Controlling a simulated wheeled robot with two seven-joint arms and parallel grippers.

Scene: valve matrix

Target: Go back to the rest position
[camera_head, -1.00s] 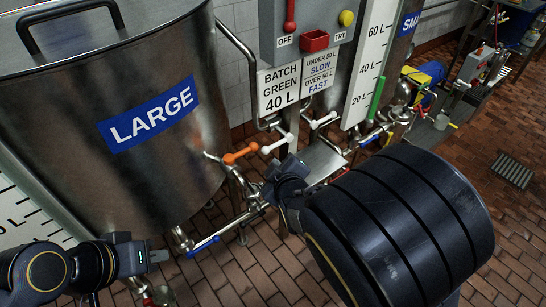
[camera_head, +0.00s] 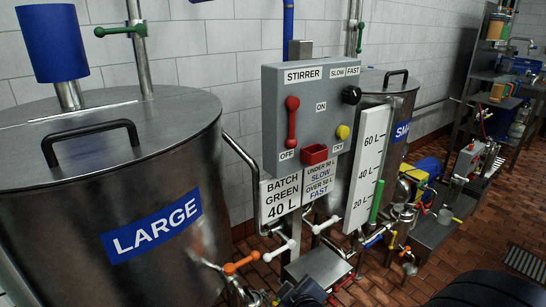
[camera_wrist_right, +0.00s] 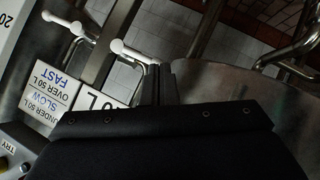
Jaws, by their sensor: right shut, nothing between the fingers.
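My right gripper (camera_wrist_right: 160,84) shows in the right wrist view with its dark fingers together and nothing between them. Behind it are two white-handled valves (camera_wrist_right: 118,46) and the signs reading 50 L, SLOW and FAST (camera_wrist_right: 47,92), which appear upside down. In the head view a dark part of my right arm shows at the bottom edge, below the orange valve handle (camera_head: 242,263) and the white valve handles (camera_head: 280,248). I cannot tell the fingers there. My left gripper is out of view.
A steel tank marked LARGE (camera_head: 100,215) fills the left. A grey stirrer box (camera_head: 320,115) with a red lever (camera_head: 292,120) stands in the middle. A smaller tank (camera_head: 398,100) with a white level scale (camera_head: 368,170) is behind. Brick floor (camera_head: 470,240) is open at right.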

